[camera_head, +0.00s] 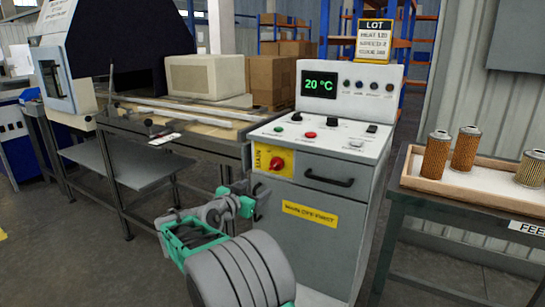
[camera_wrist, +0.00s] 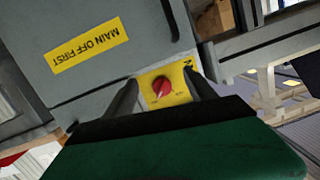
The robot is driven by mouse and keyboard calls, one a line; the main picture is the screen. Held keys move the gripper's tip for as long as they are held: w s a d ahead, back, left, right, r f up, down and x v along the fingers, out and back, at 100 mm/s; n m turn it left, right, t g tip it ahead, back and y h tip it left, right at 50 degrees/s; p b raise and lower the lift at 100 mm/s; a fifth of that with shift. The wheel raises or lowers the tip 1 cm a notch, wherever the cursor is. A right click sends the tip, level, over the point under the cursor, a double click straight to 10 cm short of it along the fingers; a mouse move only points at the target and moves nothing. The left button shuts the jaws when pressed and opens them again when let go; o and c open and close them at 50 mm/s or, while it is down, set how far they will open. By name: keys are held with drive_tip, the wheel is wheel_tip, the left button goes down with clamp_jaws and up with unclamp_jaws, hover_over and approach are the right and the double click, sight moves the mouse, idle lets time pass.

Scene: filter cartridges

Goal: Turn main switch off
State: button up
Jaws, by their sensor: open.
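The main switch (camera_head: 277,163) is a red rotary knob on a yellow plate marked MAIN, at the front left of the grey control cabinet (camera_head: 320,225). In the wrist view the red knob (camera_wrist: 162,88) sits between my two dark fingers, which are spread apart. My gripper (camera_wrist: 163,82) is open and faces the plate; I cannot tell whether the fingers touch the knob. In the head view my gripper (camera_head: 258,190) is just below and left of the switch. The knob's exact setting is too small to read. The display (camera_head: 320,85) shows 20 °C in green.
A yellow label (camera_head: 310,214) reading MAIN OFF FIRST and a black handle (camera_head: 329,180) are on the cabinet front. Buttons and switches line the sloped top. A workbench (camera_head: 190,125) stands left. A tray (camera_head: 470,190) with 3 filter cartridges stands right.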

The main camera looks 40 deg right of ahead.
sight(273, 167)
drive_tip(key=d+r, duration=0.1)
drive_tip(key=d, duration=0.2)
drive_tip(key=w+d+r+m+h, duration=0.1)
drive_tip(key=d, duration=0.2)
drive_tip(key=w+d+r+h+b, duration=0.1)
drive_tip(key=d, duration=0.2)
drive_tip(key=shift+w+d+r, duration=0.2)
drive_tip(key=shift+w+r, duration=0.05)
drive_tip(key=shift+r, duration=0.05)
drive_tip(key=shift+c, duration=0.3)
drive_tip(key=c, duration=1.3)
